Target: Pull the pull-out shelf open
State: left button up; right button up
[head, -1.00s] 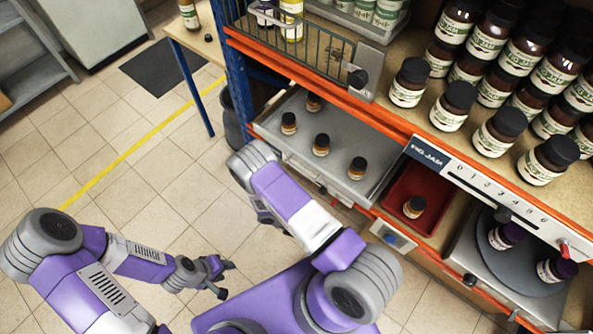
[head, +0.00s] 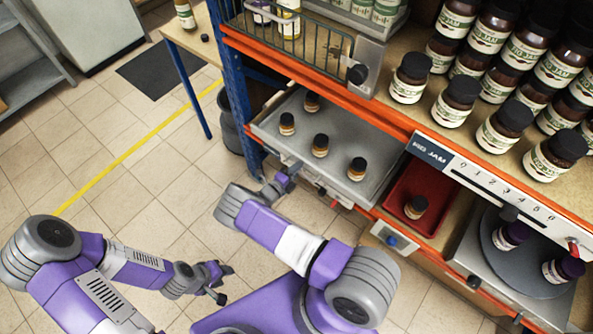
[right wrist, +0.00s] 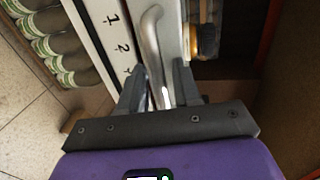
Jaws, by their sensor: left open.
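The pull-out shelf is a grey tray (head: 338,181) with several small amber jars on it, in the middle of the rack in the head view. Its front edge lies near the line of the rack's front. My right gripper (head: 288,172) is at that front edge. In the right wrist view, a curved metal bar handle (right wrist: 153,35) runs down between the fingers of my right gripper (right wrist: 160,82). The fingers stand apart on either side of the bar; contact is not clear. My left gripper (head: 223,281) is open and empty over the floor, away from the rack.
A wire basket (head: 290,48) hangs above the shelf. A red bin (head: 437,189) with a jar and a turntable (head: 520,262) are to the right. Large dark jars (head: 455,100) fill the upper level. The tiled floor before the rack is clear.

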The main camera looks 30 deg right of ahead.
jog(key=shift+w+d, duration=0.1)
jog(key=shift+d, duration=0.1)
jog(key=shift+c, duration=0.4)
grip_shut()
jog(key=shift+a, duration=0.15)
